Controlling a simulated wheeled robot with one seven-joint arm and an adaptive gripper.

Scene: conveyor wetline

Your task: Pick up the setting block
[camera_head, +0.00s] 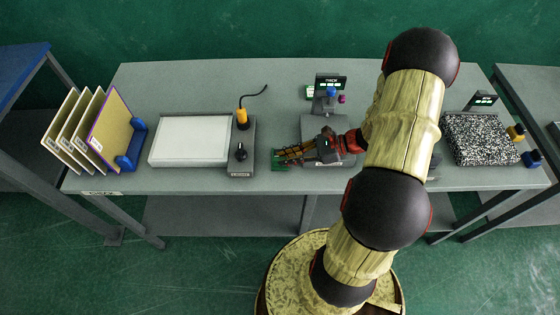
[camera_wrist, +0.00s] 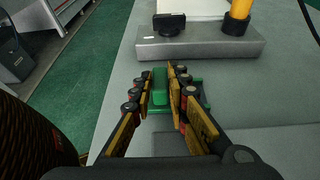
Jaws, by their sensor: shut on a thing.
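The setting block appears to be the small green block (camera_head: 280,164), on the grey bench left of my gripper in the head view. In the wrist view the green block (camera_wrist: 160,82) shows between and beyond my fingertips, with a stepped or flanged shape. My gripper (camera_head: 284,155) points left with its fingers closed on the block. In the wrist view my gripper (camera_wrist: 163,98) has a yellow finger on each side of it, hiding part of the block. I cannot tell whether the block touches the bench or is slightly raised.
A grey unit with a black knob (camera_head: 240,151) and a yellow-handled corded tool (camera_head: 242,118) stands just left of the block. Further left are a white panel (camera_head: 191,140) and upright boards (camera_head: 112,128). A small display (camera_head: 330,82) stands behind, a speckled slab (camera_head: 478,139) right.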

